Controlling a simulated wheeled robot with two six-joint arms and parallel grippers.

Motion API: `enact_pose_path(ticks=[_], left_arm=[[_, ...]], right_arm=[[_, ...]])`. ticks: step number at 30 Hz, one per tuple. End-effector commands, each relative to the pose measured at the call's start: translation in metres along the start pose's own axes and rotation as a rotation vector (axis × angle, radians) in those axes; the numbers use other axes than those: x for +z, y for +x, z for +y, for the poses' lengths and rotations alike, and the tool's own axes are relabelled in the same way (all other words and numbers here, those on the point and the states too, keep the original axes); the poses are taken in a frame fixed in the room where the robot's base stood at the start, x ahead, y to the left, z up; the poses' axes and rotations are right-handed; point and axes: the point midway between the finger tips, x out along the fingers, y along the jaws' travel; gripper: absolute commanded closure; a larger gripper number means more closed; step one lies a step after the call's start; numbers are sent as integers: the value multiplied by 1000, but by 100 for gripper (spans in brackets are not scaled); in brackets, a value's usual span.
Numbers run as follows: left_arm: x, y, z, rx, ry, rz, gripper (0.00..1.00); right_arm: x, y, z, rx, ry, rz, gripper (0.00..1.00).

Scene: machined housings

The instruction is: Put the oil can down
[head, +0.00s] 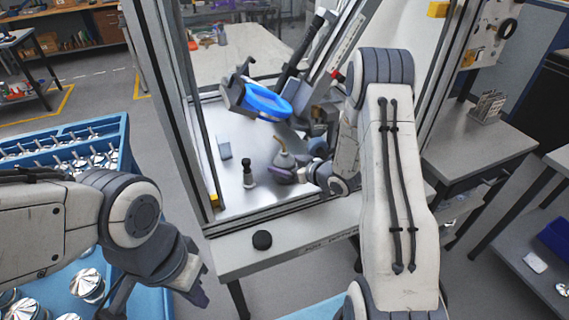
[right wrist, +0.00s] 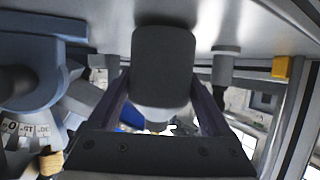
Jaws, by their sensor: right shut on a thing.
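The oil can (head: 284,158), a small grey can with a thin tan spout pointing up, is upright inside the machine enclosure, at or just above its pale floor (head: 232,194). My right gripper (head: 292,175) reaches in from the right and is shut on the can's body. In the right wrist view the can (right wrist: 163,68) is a dark grey cylinder between the two fingers. Its base is close to the pale surface at the top of the picture; I cannot tell whether they touch. My left gripper (head: 160,292) hangs low at the left, away from the can; its jaw opening is unclear.
A dark-topped post (head: 248,174) and a blue-grey block (head: 224,149) stand left of the can. A blue disc (head: 267,101) on a tilted machine part hangs above. A black puck (head: 262,240) lies on the front ledge. A blue crate (head: 70,133) of metal parts is at left.

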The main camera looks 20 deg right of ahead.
Motion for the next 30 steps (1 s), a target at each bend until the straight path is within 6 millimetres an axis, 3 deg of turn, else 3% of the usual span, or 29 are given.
enact_pose_path(ticks=[12,13,14,24,30], left_arm=[[0,3,0,0,0,0,100],[0,3,0,0,0,0,100],[0,2,0,0,0,0,100],[0,-4,0,0,0,0,100],[0,8,-1,0,0,0,100]], right_arm=[[6,3,0,1,-1,3,85],[7,3,0,1,-1,1,13],[6,2,0,1,-1,1,2],[0,0,0,0,-1,1,0],[5,-32,2,6,1,1,0]])
